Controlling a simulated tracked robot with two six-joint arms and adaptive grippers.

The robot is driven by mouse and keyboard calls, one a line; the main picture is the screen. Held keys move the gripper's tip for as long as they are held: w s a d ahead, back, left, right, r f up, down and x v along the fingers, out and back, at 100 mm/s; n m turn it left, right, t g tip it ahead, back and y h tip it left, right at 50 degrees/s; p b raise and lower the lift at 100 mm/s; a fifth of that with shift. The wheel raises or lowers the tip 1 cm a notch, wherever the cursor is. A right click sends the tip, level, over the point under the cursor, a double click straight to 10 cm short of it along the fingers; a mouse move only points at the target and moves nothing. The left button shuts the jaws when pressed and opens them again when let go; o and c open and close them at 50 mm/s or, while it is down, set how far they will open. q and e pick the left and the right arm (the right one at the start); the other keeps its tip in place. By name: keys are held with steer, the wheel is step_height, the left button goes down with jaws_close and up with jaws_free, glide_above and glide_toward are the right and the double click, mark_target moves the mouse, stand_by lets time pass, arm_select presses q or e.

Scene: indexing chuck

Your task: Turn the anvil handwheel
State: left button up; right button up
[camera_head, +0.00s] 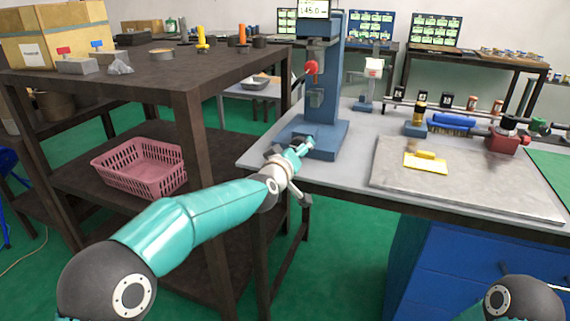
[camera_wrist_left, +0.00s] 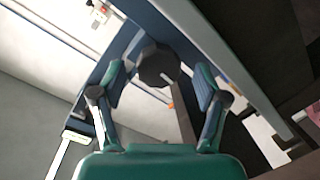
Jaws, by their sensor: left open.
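A dark faceted knob (camera_wrist_left: 156,66), which looks like the anvil handwheel, shows in the left wrist view with a pale line on its face. My left gripper (camera_wrist_left: 160,82) is open, with one finger on each side of the knob. I cannot tell whether the fingers touch it. In the head view my left gripper (camera_head: 303,147) is at the base of the blue bench tester (camera_head: 322,95), near the table's left edge. The handwheel cannot be made out there. My right gripper is out of view.
A red ball-ended lever (camera_head: 311,67) sticks out from the tester above my gripper.

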arm_select(q)
steer(key=v, duration=0.9)
steer(key=shift+s, duration=0.35)
steer(key=shift+a+f, duration=0.1)
